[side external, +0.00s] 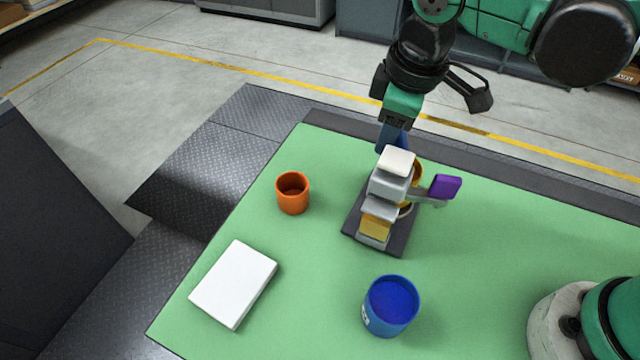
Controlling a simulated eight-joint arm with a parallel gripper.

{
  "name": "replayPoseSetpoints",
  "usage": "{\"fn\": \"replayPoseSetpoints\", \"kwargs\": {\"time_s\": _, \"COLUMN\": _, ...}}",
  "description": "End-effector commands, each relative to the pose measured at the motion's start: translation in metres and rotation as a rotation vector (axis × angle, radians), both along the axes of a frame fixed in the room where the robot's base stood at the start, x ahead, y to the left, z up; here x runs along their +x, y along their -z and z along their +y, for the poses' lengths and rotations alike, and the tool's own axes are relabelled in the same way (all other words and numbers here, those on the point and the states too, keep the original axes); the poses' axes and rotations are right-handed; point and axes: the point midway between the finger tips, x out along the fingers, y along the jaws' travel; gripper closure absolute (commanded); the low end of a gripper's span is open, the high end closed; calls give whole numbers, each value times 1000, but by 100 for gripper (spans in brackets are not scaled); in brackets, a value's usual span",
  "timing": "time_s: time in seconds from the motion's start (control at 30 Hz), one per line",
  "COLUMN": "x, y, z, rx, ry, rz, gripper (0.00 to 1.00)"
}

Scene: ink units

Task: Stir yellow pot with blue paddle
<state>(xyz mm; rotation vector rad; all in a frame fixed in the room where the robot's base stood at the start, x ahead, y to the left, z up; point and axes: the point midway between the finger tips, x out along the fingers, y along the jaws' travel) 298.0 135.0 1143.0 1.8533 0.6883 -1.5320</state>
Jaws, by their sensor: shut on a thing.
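My gripper (396,120) points down over the far side of the ink unit (388,186), shut on the blue paddle (391,137). The paddle hangs down behind the unit's white top block, and its lower end is hidden. A yellow rounded rim (418,173), which looks like the yellow pot, shows just behind the unit's right side. Most of it is hidden by the unit, so I cannot tell whether the paddle is inside it. The unit has a grey body, a yellow block (375,228) at its front and a purple end piece (445,187) to the right.
The unit stands on a dark base plate (399,246) on the green table (300,285). An orange pot (293,192) stands to the left, a blue pot (390,306) in front, and a white slab (234,284) lies front left. The green surface between them is clear.

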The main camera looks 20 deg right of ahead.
Motion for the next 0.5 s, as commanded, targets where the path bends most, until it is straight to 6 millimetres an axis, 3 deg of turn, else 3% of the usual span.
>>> {"fn": "replayPoseSetpoints", "kwargs": {"time_s": 0.17, "x": 0, "y": -4, "z": 0, "rx": 0, "ry": 0, "rz": 0, "gripper": 100}}
{"fn": "replayPoseSetpoints", "kwargs": {"time_s": 0.5, "x": 0, "y": -47, "z": 0, "rx": 0, "ry": -1, "rz": 0, "gripper": 100}}
